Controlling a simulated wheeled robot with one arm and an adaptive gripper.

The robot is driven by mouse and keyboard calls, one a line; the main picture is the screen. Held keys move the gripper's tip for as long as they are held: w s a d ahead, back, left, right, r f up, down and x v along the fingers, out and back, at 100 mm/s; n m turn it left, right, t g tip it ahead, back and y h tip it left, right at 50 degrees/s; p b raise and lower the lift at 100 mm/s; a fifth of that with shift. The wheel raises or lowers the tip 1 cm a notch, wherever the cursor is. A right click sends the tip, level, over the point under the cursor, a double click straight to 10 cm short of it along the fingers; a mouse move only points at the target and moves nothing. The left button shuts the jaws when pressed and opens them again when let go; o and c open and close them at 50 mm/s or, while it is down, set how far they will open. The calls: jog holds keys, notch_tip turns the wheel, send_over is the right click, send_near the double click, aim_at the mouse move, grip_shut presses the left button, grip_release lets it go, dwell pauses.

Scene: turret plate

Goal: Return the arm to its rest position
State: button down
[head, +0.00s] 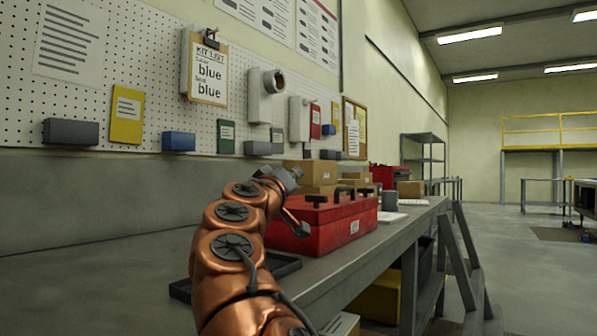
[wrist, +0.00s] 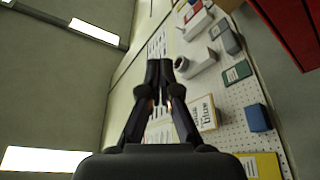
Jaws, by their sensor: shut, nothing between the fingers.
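My gripper (wrist: 159,70) shows in the wrist view with its two dark fingers together, shut and empty. It points along the pegboard wall, with no object touching its tips. In the head view my copper arm rises from the bottom centre and bends over near the red toolbox (head: 338,225). The arm hides part of the bench and of the toolbox's left side.
The grey workbench (head: 375,243) carries cardboard boxes (head: 318,173) behind the toolbox and a dark tray (head: 285,268) beside my arm. The pegboard (head: 100,80) holds a clipboard (head: 207,72) and several small bins. The floor (head: 530,260) at right is open.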

jog(key=shift+a+v, duration=0.2)
jog(key=shift+v, duration=0.8)
jog(key=s+d+r+m+g+h+p, duration=0.1)
jog(key=s+d+r+m+g+p, duration=0.25)
jog(key=d, duration=0.55)
jog(key=s+d+r+m+g+h+p, duration=0.1)
jog(key=s+d+g+h+p, duration=0.2)
jog(key=d+p, duration=0.55)
jog(key=s+d+f+m+g+y+p, duration=0.2)
jog(key=s+d+f+g+y+p, duration=0.3)
jog(key=s+d+p, duration=0.5)
jog(key=s+a+f+n+g+y+p, duration=0.1)
jog(key=s+f+g+y+p, duration=0.1)
jog(key=s+f+p, duration=0.35)
jog(key=s+a+f+n+g+y+p, duration=0.1)
jog(key=s+a+f+g+y+p, duration=0.15)
jog(key=s, duration=0.55)
jog(key=s+a+f+n+g+y+p, duration=0.1)
jog(key=s+a+p, duration=0.3)
jog(key=s, duration=0.4)
jog(key=s+a+f+n+g+y+p, duration=0.1)
jog(key=s+a+f+g+y+p, duration=0.1)
jog(key=s+a+p, duration=0.3)
jog(key=s+a+g+y, duration=0.1)
jog(key=s, duration=0.3)
jog(key=shift+f+g, duration=0.3)
jog(key=shift+f, duration=0.1)
jog(key=shift+a+r+n, duration=0.1)
jog(key=shift+n, duration=0.15)
